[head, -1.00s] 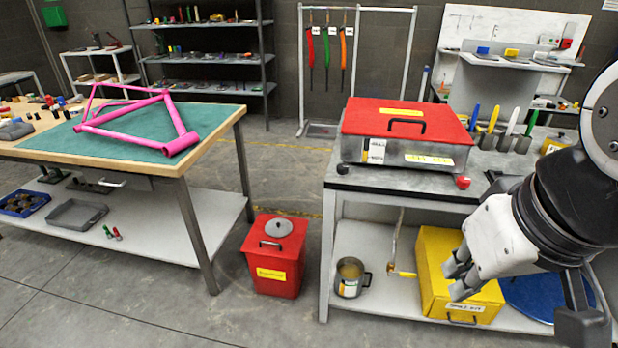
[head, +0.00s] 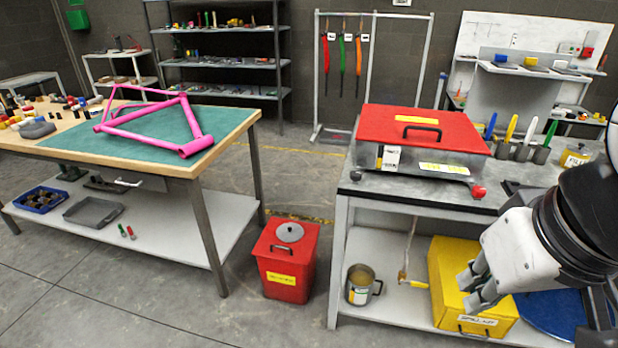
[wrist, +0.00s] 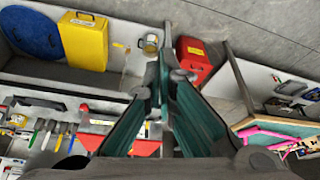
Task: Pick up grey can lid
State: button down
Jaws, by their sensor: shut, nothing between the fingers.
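The grey can lid (head: 289,232) is a round disc with a small knob. It lies on top of the red bin (head: 288,272), which stands on the floor between the two tables. In the wrist view the red bin (wrist: 193,62) shows just beyond my fingers, and the fingers hide part of that area. My gripper (head: 472,287) is at the right in the head view, in front of the right bench, well apart from the lid. Its fingers are together and hold nothing.
An open can (head: 358,292) and a yellow box (head: 446,290) stand on the right bench's lower shelf. A red-lidded box (head: 415,165) sits on its top. A pink frame (head: 130,115) lies on the left table. Floor in front of the bin is clear.

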aim_at(287, 232)
jog(key=i+j, duration=0.25)
jog(key=i, duration=0.25)
jog(key=i+j, duration=0.3)
jog(key=i, duration=0.15)
jog(key=i+j, duration=0.25)
jog(key=i, duration=0.25)
jog(key=i+j+u, duration=0.1)
jog(key=i+j, duration=0.2)
jog(key=i, duration=0.2)
